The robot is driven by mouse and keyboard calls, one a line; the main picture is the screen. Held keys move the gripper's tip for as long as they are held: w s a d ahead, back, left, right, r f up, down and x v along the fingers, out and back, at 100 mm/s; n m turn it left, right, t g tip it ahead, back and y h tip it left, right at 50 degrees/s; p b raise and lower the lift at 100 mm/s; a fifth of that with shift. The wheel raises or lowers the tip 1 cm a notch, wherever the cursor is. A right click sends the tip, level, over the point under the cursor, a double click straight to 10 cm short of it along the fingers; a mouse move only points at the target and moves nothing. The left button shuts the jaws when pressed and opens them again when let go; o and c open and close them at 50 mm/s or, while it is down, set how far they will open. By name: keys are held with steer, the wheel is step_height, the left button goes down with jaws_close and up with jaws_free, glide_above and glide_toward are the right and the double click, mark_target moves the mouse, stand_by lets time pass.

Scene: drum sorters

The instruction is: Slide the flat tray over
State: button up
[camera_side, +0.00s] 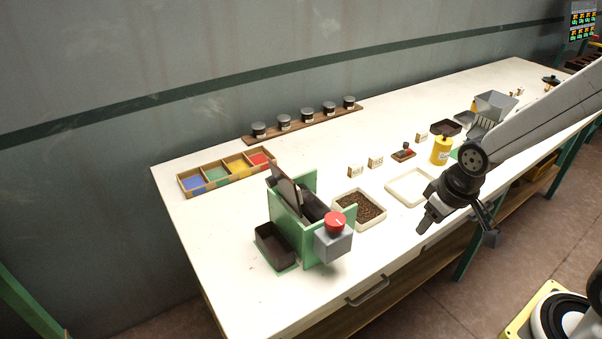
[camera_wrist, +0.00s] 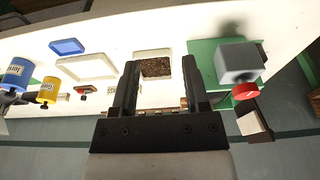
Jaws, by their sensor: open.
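A shallow white tray (camera_side: 408,187), empty, lies flat on the table beside a similar white tray (camera_side: 374,222) full of brown grains. In the wrist view the empty white tray (camera_wrist: 87,67) is left of my gripper, and the grain-filled tray (camera_wrist: 150,51) shows beyond and between the fingers. A flat blue tray (camera_wrist: 67,46) also lies there; I cannot make it out in the side view. Which one is the flat tray is not clear. My gripper (camera_side: 459,227) is open and empty, above the table's front edge; its fingers (camera_wrist: 161,78) are apart.
A green drum machine (camera_side: 293,225) with a red knob (camera_side: 335,221) stands left of the trays. A yellow canister (camera_side: 441,150), small label blocks (camera_side: 376,162) and a dark tray (camera_side: 446,127) stand behind. A four-colour box (camera_side: 228,172) and a row of jars (camera_side: 307,115) are further back.

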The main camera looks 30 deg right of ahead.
steer(key=c, duration=0.6)
steer(key=shift+w+d, duration=0.1)
steer(key=shift+w, duration=0.2)
jaws_close()
steer(key=w+d+f+m+g, duration=0.1)
steer(key=w+d+f+m, duration=0.1)
steer(key=w+d+m, duration=0.5)
steer(key=w+d+f+m+g, duration=0.1)
steer(key=w+d+f+m, duration=0.2)
steer(key=w+d+m, duration=0.4)
steer(key=w+m, duration=0.4)
steer(key=w, duration=0.4)
steer(key=shift+d+f+g, duration=0.15)
steer(key=shift+f+g, duration=0.15)
